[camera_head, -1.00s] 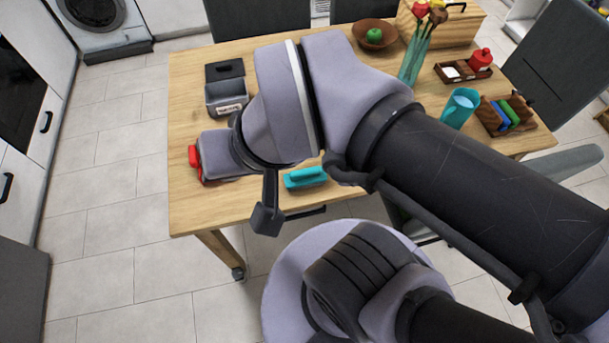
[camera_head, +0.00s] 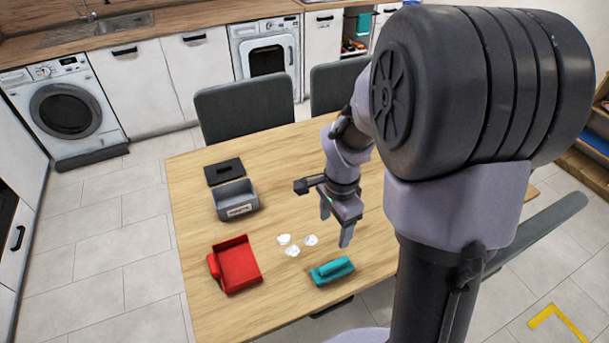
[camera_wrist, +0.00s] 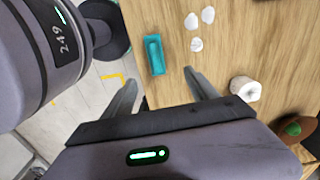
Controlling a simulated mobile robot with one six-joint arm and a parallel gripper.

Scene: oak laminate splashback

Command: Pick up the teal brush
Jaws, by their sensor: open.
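The teal brush (camera_head: 332,270) lies on the wooden table near its front edge, in the head view. It also shows in the wrist view (camera_wrist: 154,55), beyond the fingertips and close to the table's edge. My gripper (camera_head: 335,222) is open and empty, above the table and behind the brush in the head view. In the wrist view its two fingers (camera_wrist: 160,88) are spread apart, and nothing is between them. The gripper does not touch the brush.
A red dustpan-like item (camera_head: 237,265) lies left of the brush. Several white pieces (camera_head: 292,250) lie near it. A grey bin (camera_head: 236,200) and a dark lid (camera_head: 224,171) stand farther back. A white cylinder (camera_wrist: 245,89) and a brown bowl (camera_wrist: 299,138) show in the wrist view.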

